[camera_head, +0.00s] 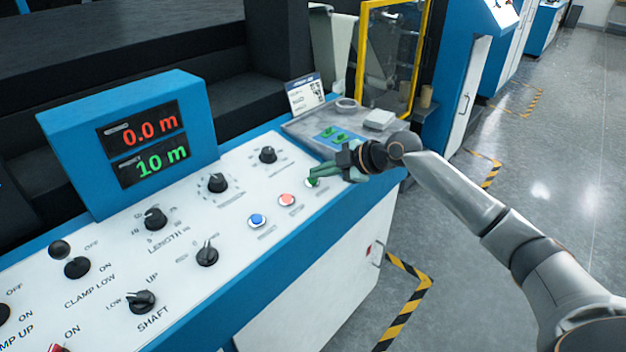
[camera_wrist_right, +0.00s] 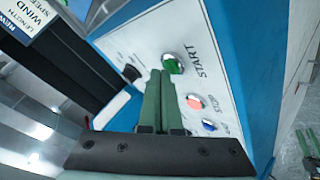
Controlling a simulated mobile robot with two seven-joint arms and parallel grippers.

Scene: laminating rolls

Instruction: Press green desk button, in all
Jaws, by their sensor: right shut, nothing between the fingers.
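The green button (camera_wrist_right: 173,64) is round with a light rim, beside the word START on the white panel. In the head view the green button (camera_head: 312,183) shows just below my right fingertips. My right gripper (camera_head: 319,172) comes in from the right over the panel, its fingers shut and empty. In the wrist view its green fingers (camera_wrist_right: 160,76) lie together, with their tips beside the button's lower left; whether they touch it is unclear. Green prongs (camera_wrist_right: 306,145) at the wrist view's right edge look like my left gripper's fingers; their state is unclear.
A red button (camera_head: 287,200) and a blue button (camera_head: 257,220) sit in line left of the green one. Black knobs (camera_head: 217,183) cover the panel. A display box (camera_head: 88,140) reads 0.0 m and 10 m. A grey tray (camera_head: 299,128) lies behind my gripper.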

